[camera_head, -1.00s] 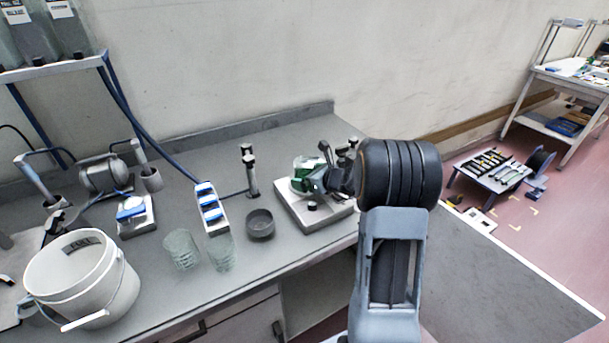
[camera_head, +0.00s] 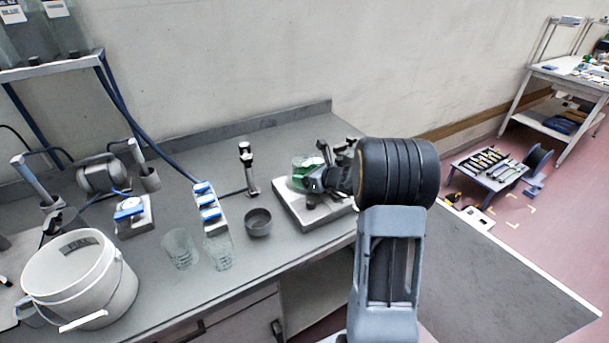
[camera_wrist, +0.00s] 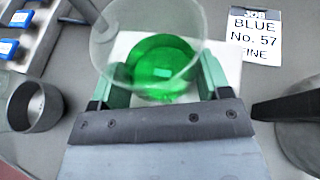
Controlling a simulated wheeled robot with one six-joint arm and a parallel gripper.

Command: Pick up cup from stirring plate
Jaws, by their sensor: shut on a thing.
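The cup (camera_head: 301,175) is clear and holds green liquid. It is over the stirring plate (camera_head: 290,208), at the plate's left side in the head view. In the wrist view the cup (camera_wrist: 150,60) fills the upper middle, over a white surface. My gripper (camera_wrist: 155,85) is shut on the cup, with one green-padded finger on each side. In the head view my gripper (camera_head: 318,180) reaches the cup from the right, and my wrist hides part of the plate. Whether the cup's base touches the plate cannot be told.
A dark bowl (camera_head: 258,222) and two clear ribbed cups (camera_head: 218,252) stand left of the plate. A white bucket (camera_head: 80,280) is at the front left. A card reading "BLUE No. 57" (camera_wrist: 255,35) lies beside the cup. A stand post (camera_head: 247,165) rises behind the bowl.

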